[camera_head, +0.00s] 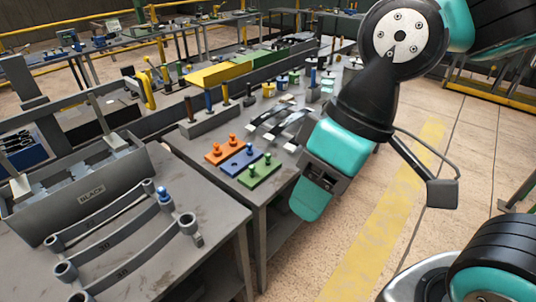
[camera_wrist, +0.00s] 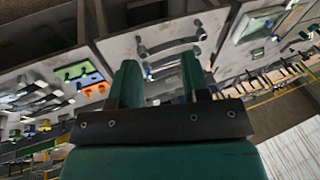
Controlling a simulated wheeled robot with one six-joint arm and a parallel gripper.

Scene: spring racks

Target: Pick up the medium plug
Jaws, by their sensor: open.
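I cannot tell for certain which piece is the medium plug. Small plugs stand on an orange plate (camera_head: 224,150), a blue plate (camera_head: 243,159) and a green plate (camera_head: 260,171) on the middle table. A separate blue plug (camera_head: 163,194) stands upright at the end of a grey leaf spring on the near table. It also seems to show as a small blue spot in the wrist view (camera_wrist: 149,74).
Several curved grey leaf springs (camera_head: 112,235) lie on the near table, beside a grey bin marked BLACK (camera_head: 90,192). More springs (camera_head: 285,117) lie behind the plates. A block with upright handles (camera_head: 212,118) stands at the table's back edge. Floor is open at right.

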